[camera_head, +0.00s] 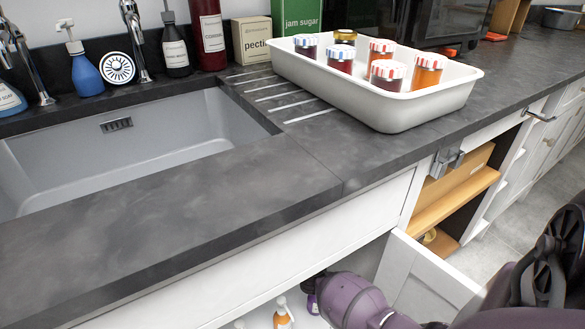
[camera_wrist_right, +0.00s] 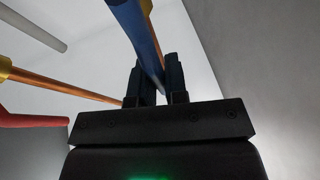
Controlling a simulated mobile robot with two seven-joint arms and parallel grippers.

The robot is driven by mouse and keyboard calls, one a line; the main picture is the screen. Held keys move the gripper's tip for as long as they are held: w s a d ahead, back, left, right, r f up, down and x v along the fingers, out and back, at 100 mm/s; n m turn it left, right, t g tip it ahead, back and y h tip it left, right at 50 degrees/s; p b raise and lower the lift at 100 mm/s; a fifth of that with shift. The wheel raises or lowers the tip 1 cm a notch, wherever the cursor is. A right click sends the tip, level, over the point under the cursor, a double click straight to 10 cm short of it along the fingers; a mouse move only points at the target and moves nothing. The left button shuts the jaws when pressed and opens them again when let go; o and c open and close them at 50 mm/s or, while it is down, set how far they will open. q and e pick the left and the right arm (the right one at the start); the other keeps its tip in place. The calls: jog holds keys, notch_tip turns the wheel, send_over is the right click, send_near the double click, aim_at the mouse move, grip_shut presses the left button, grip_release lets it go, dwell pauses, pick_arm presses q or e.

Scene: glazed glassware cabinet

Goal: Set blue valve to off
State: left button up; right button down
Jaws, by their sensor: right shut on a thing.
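The blue valve's long lever (camera_wrist_right: 138,30) runs down from the top of the right wrist view to between the two black fingers of my right gripper (camera_wrist_right: 157,84). The gripper is shut on this lever. The lever is tilted, with its lower end between the fingers. The valve body is not clearly visible, so I cannot tell the valve's setting. In the head view my right arm reaches into the open cupboard under the sink, and its gripper is hidden there. My left gripper is not in view.
Copper pipes (camera_wrist_right: 65,87), a red bar (camera_wrist_right: 35,120) and a pale pipe (camera_wrist_right: 30,25) lie left of the gripper. A grey wall is close on the right. Spray bottles (camera_head: 283,315) stand low in the cupboard beside my arm. The open door (camera_head: 425,275) and counter edge bound the opening.

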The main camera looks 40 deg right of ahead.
pick_arm(q)
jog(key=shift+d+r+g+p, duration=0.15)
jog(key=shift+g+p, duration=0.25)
jog(key=shift+p, duration=0.4)
pick_arm(e)
jog(key=w+a+r+m+t+y, duration=0.1)
jog(key=a+r+m+t+y, duration=0.2)
jog(key=a+r+m+y, duration=0.3)
jog(key=shift+w+a+m+y, duration=0.2)
jog(key=shift+m+y, duration=0.7)
jog(key=shift+m, duration=1.9)
jog(key=shift+r, duration=0.1)
jog(key=c, duration=1.2)
grip_release()
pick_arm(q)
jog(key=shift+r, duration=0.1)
pick_arm(e)
jog(key=shift+o, duration=0.2)
jog(key=shift+r, duration=0.1)
pick_arm(q)
jog(key=p, duration=0.1)
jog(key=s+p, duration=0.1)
jog(key=p, duration=0.1)
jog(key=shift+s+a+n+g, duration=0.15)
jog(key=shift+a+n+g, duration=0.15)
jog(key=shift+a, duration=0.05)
pick_arm(e)
jog(key=v, duration=1)
jog(key=shift+s, duration=0.45)
